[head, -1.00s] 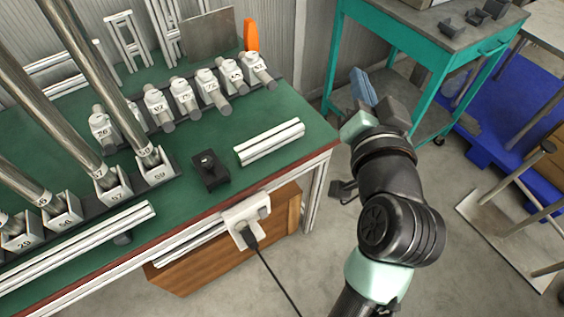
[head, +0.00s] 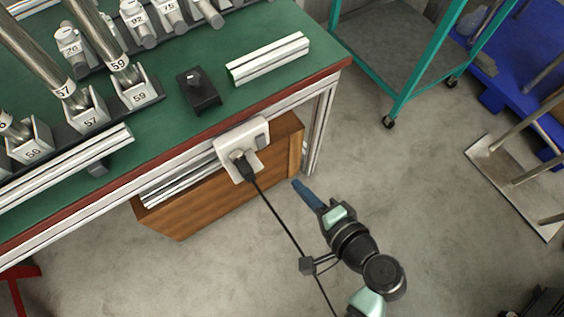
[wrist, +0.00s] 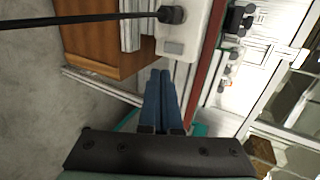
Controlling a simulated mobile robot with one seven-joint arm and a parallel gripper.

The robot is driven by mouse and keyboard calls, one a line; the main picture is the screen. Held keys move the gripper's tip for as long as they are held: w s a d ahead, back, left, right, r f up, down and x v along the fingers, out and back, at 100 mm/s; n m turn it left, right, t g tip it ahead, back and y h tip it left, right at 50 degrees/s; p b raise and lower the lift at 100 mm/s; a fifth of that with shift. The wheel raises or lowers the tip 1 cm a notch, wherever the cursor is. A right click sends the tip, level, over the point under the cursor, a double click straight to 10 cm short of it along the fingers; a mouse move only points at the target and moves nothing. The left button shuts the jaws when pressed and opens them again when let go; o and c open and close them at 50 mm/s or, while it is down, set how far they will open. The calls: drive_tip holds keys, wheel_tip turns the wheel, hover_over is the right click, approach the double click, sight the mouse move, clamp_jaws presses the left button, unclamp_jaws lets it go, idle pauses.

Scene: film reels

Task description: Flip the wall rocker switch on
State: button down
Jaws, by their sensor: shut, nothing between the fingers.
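A white wall unit (head: 230,148) is fixed to the front edge of the green workbench, with a black plug and cable in it. In the wrist view the white unit (wrist: 195,38) is at the top, and a pale grey rectangular rocker (wrist: 173,47) shows on its face beside the plug. Whether the rocker is on or off I cannot tell. My gripper (head: 297,184) is in front of the bench, to the lower right of the unit and apart from it. Its blue fingers (wrist: 160,72) are shut together and empty, pointing towards the unit in the wrist view.
The black cable (head: 277,217) hangs from the plug and passes left of my gripper. A wooden cabinet (head: 215,197) stands under the bench (head: 170,120). A teal cart (head: 395,105) stands at the back right.

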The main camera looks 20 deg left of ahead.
drive_tip(key=b, duration=0.2)
approach(263, 147)
drive_tip(key=f+x, duration=0.1)
drive_tip(key=x, duration=0.4)
drive_tip(key=shift+w+a+b, duration=0.3)
drive_tip(key=shift+w+a, duration=0.05)
drive_tip(key=shift+a, duration=0.15)
drive_tip(key=shift+w+a+y+b, duration=0.2)
drive_tip(key=shift+y+b, duration=0.1)
drive_tip(key=shift+b, duration=0.55)
